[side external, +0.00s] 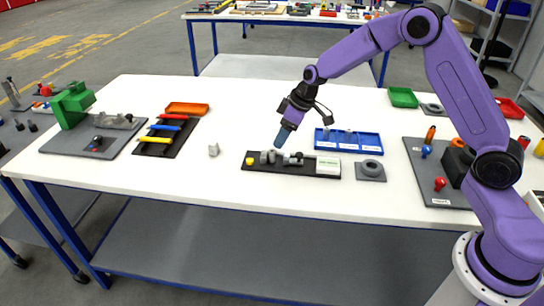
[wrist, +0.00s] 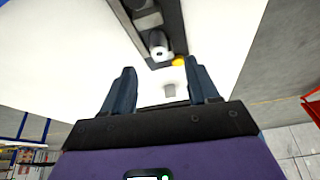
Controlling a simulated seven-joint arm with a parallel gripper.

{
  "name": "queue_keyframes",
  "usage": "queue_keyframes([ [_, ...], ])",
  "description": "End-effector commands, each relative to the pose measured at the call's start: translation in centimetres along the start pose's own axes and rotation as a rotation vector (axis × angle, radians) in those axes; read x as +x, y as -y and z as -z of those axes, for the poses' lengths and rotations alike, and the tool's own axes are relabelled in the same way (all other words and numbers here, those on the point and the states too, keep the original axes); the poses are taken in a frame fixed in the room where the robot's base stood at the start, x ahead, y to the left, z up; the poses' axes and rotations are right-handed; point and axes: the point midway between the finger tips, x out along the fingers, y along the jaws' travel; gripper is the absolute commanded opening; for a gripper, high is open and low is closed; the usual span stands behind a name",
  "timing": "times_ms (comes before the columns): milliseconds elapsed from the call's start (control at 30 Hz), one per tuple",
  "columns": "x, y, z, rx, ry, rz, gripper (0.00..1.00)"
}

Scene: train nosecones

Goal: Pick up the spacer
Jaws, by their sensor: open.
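My gripper (side external: 281,138) hangs above the black tray (side external: 291,170) in the side view, pointing down, with a gap below it. In the wrist view my gripper (wrist: 160,78) has its two dark blue fingers spread apart, with nothing held. No part is labelled as the spacer. The tray carries several grey ring-like and cylindrical parts (side external: 270,156) in a row, and a light cylinder with a dark centre (wrist: 158,46) shows in the wrist view.
A yellow knob (side external: 249,161) sits at the tray's left end. A blue bin (side external: 347,140) stands behind the tray, and a grey ring on a square plate (side external: 370,170) lies to its right. A rack of coloured tools (side external: 166,134) is at left. The table's front is clear.

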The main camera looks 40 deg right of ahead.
Motion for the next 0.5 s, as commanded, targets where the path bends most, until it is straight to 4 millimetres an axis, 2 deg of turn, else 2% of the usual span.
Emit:
queue_keyframes([
  [267,1.7,0.0,0.1,0.000,0.001,0.001,0.59],
  [500,4.6,-0.1,0.4,0.000,0.002,0.001,0.59],
])
